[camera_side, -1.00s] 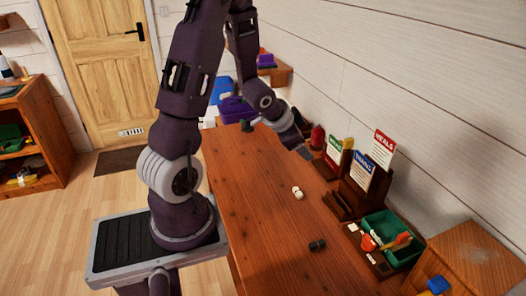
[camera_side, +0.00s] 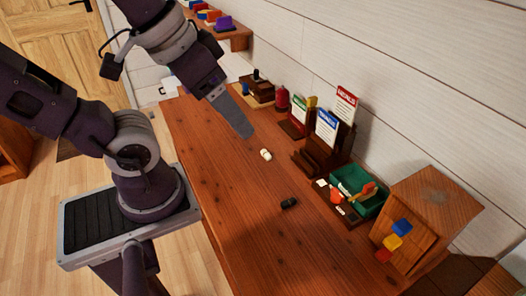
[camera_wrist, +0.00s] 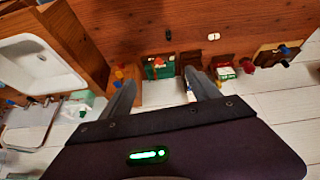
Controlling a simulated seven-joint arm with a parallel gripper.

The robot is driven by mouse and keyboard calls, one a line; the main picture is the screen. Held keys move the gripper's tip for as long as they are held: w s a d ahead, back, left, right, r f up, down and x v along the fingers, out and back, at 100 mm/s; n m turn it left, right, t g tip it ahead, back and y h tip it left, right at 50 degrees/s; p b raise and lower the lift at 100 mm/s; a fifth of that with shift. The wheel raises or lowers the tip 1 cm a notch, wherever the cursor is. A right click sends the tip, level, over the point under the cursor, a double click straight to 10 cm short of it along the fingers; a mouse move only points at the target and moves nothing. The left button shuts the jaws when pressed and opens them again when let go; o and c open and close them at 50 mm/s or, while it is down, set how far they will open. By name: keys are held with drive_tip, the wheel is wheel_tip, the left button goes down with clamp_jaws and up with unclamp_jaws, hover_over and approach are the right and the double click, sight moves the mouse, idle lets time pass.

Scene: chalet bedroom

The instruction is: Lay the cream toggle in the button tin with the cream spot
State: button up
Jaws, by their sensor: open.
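The cream toggle (camera_side: 265,154) lies on the bare wooden table top. In the wrist view the cream toggle (camera_wrist: 214,36) is a small pale piece near the top. A dark toggle (camera_side: 289,203) lies nearer the front of the table; it is also in the wrist view (camera_wrist: 168,35). My gripper (camera_side: 241,130) is above the table, a little up and left of the cream toggle in the side view. Its fingers (camera_wrist: 160,78) are apart and empty in the wrist view. I cannot make out a button tin with a cream spot.
A green bin (camera_side: 345,181) with red and orange things stands at the table's right side, beside a dark tray (camera_side: 353,218) with pale pieces. Dark card stands (camera_side: 314,164), a red bottle (camera_side: 282,98) and a wooden box (camera_side: 420,205) line the wall side. The table's near half is clear.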

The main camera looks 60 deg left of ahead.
drive_tip(key=w+a+f+n+g, duration=0.1)
drive_tip(key=w+a+n, duration=0.1)
drive_tip(key=w+n, duration=0.65)
drive_tip(key=n+g, duration=0.4)
drive_tip(key=n, duration=2.3)
hover_over(266, 152)
wheel_tip(266, 152, down, 28)
drive_tip(key=shift+w+d+f, duration=0.1)
wheel_tip(266, 152, down, 7)
drive_tip(key=shift+f, duration=0.15)
